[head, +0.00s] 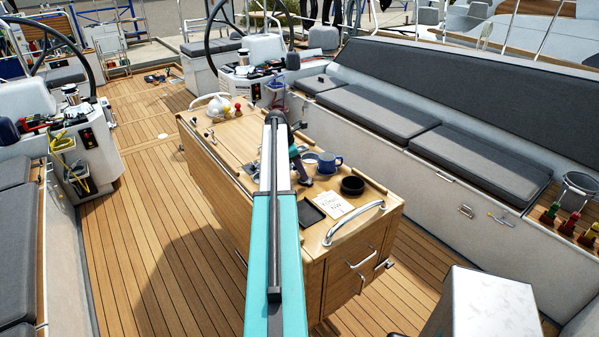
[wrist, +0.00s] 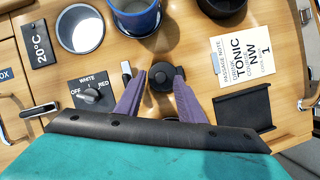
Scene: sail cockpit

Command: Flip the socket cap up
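A round black fitting (wrist: 162,76), which looks like the socket with its cap, sits on the wooden table top in the wrist view. A small raised round part shows at its middle, and the cap looks down over it. My gripper (wrist: 161,73) has its two purple fingers spread, one on each side of the fitting, with nothing gripped. I cannot tell whether either fingertip touches it. In the head view my gripper (head: 304,179) is low over the table, and the fitting is hidden there by my arm.
A rotary switch (wrist: 91,95) marked OFF, WHITE and RED lies left of the fitting. A blue mug (wrist: 137,14), a passage note (wrist: 246,45), a dark square tray (wrist: 245,111) and a black bowl (head: 352,185) stand close by. A metal handrail (head: 352,222) edges the wooden table (head: 290,236).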

